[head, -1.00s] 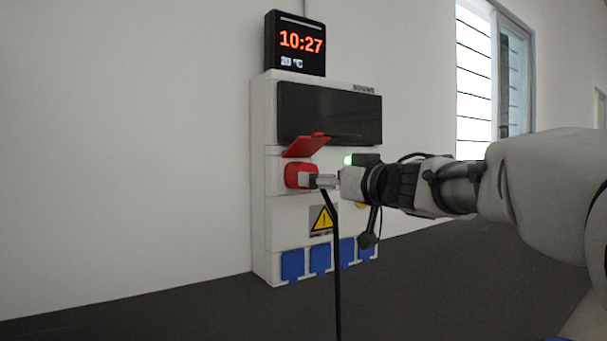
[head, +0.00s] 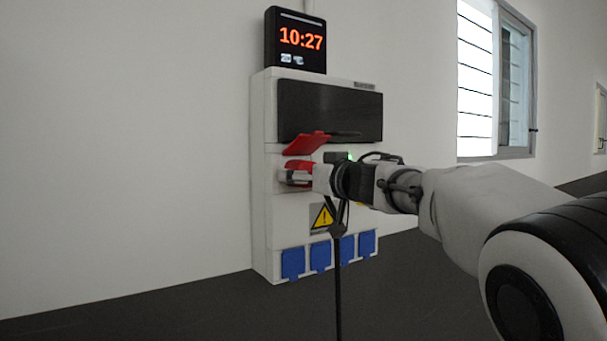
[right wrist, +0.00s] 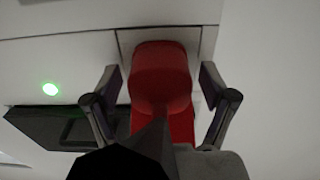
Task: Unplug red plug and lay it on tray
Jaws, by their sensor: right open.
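The red plug (right wrist: 160,75) sits at the red socket on the wall box, with its dark cable (head: 338,280) hanging down in the head view. The raised red lid (head: 306,143) is above it. My right gripper (head: 296,177) is at the socket from the right, covering much of the plug. In the right wrist view its two fingers (right wrist: 160,102) are open, one on each side of the red body, with small gaps. Where plug ends and socket begins is unclear. My left gripper and the tray are not in view.
The white wall box (head: 262,225) has a dark window (head: 330,112), a yellow warning label (head: 323,216) and several blue sockets (head: 320,257) below. A clock (head: 298,42) stands on top. The wall to the left is clear.

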